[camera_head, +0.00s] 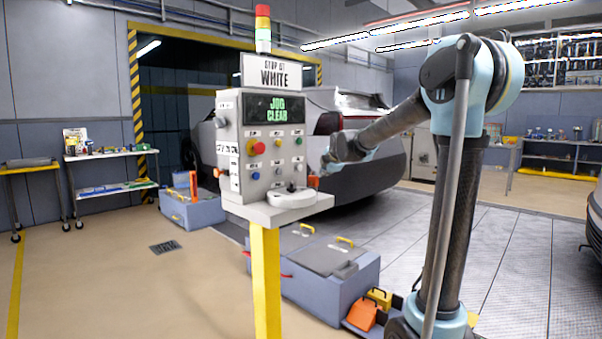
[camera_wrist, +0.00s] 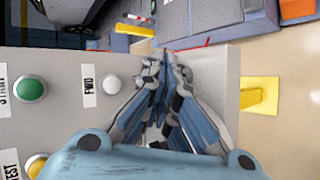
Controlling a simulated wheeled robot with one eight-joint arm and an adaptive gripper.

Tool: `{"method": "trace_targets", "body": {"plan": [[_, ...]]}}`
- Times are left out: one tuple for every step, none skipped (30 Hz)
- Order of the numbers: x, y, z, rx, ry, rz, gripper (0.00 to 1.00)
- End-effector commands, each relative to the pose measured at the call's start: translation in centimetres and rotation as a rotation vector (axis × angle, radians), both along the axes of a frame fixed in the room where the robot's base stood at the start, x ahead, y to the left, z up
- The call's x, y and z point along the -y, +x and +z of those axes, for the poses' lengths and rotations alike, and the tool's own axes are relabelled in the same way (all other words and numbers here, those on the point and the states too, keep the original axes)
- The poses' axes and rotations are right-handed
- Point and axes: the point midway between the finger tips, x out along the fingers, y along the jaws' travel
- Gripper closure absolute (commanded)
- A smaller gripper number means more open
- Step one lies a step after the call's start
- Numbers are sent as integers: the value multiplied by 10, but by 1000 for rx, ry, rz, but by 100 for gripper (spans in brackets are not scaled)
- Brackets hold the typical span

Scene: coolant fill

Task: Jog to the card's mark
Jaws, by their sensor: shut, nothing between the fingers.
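The card (camera_head: 271,73) on top of the control box reads "STOP AT WHITE". The green screen (camera_head: 273,109) below it reads "JOG CLEAR". The box front carries several coloured buttons, including a red one on yellow (camera_head: 256,147). In the wrist view a pale button (camera_wrist: 113,84) sits beside an "FWD" label, with a green button (camera_wrist: 30,88) further left. A round white dial (camera_head: 292,198) lies on the box's ledge. My gripper (camera_wrist: 165,62) is shut and empty, close to the panel just right of the FWD button. Whether it touches is unclear.
A yellow post (camera_head: 266,285) holds up the box, with a lamp stack (camera_head: 263,28) on top. Grey-blue cases (camera_head: 330,285) stand on the floor behind. A silver car (camera_head: 365,185) stands behind the box. The floor at front left is clear.

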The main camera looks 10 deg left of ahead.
Motion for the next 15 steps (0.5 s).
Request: {"method": "trace_targets", "body": {"plan": [[-2, 3, 1, 7, -7, 7, 100], [-3, 4, 1, 9, -9, 10, 100], [-4, 4, 1, 11, -11, 12, 100], [-4, 4, 1, 12, -11, 13, 100], [-4, 4, 1, 12, -11, 13, 100], [-3, 4, 1, 12, -11, 13, 100], [-3, 4, 1, 11, -11, 11, 100], [-3, 4, 1, 11, -11, 11, 100], [-3, 4, 1, 11, -11, 11, 100], [-3, 4, 1, 11, -11, 11, 100], [-3, 4, 1, 11, -11, 11, 100], [-4, 4, 1, 10, -10, 12, 100], [-4, 4, 1, 10, -10, 12, 100], [-5, 5, 1, 10, -10, 12, 100], [-6, 6, 1, 10, -10, 12, 100]]}}
